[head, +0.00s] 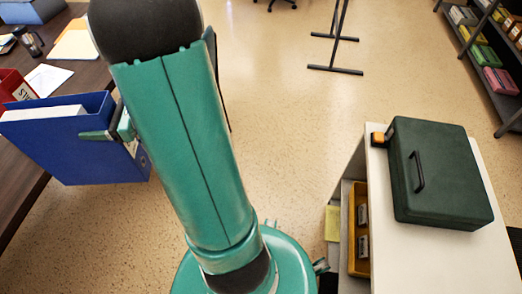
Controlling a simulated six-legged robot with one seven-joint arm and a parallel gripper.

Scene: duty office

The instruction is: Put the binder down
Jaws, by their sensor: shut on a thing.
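A blue binder (75,150) with white paper inside is at the left in the head view, at the edge of the dark wooden desk (22,186). My gripper (112,134) is shut on the binder's right part, with a finger over its side. The binder's lower edge overlaps the desk edge in the picture, and I cannot tell whether it touches the desk. My teal arm hides part of the floor behind it.
A red binder (14,88), papers (75,44) and a dark cup (30,42) are on the desk. At right, a white cabinet (420,262) carries a dark green case (436,170) and a small orange object (378,139). A shelf (500,60) stands far right. Open floor lies between.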

